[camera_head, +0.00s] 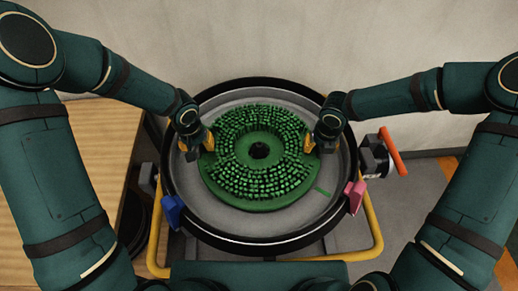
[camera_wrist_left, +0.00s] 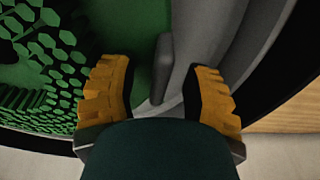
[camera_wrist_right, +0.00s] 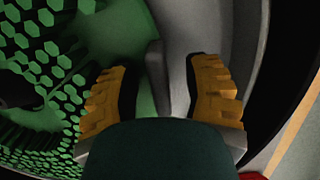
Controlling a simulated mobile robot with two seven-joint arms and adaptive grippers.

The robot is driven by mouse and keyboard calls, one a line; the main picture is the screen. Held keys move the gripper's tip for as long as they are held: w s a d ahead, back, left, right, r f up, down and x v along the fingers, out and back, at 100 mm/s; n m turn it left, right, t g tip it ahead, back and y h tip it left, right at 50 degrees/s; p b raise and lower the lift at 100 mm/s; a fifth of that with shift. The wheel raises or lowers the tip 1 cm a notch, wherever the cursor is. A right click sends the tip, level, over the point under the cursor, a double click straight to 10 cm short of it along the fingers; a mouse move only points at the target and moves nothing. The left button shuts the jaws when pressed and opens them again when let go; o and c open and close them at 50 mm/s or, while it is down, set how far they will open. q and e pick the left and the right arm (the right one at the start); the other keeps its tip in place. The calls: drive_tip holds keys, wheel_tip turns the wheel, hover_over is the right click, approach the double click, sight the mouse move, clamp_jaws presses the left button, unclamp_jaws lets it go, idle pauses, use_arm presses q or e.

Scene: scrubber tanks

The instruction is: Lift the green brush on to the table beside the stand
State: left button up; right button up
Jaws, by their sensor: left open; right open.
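The green brush (camera_head: 250,197), a round disc with bristles up and a dark centre hole, lies flat inside the round tank of the stand (camera_head: 230,238). My left gripper (camera_head: 200,146) is at its left edge and my right gripper (camera_head: 319,146) at its right edge, both pointing down. Both are open. In the left wrist view, a grey upright tab (camera_wrist_left: 163,70) at the brush's edge stands between the yellow fingers. In the right wrist view, a similar grey tab (camera_wrist_right: 156,75) stands between the fingers, nearer the left finger. I cannot tell whether either finger touches. The wooden table (camera_head: 95,150) is at the left.
The stand has a black rim and yellow tube frame (camera_head: 376,225). A blue clip (camera_head: 173,211) and a pink clip (camera_head: 355,196) sit on the rim. A valve with an orange handle (camera_head: 393,152) juts out right. The visible tabletop is bare. A wall is behind.

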use_arm(q)
clamp_jaws()
use_arm(e)
clamp_jaws()
use_arm(q)
drive_tip(key=shift+r, duration=0.2)
use_arm(e)
drive_tip(key=shift+r, duration=0.2)
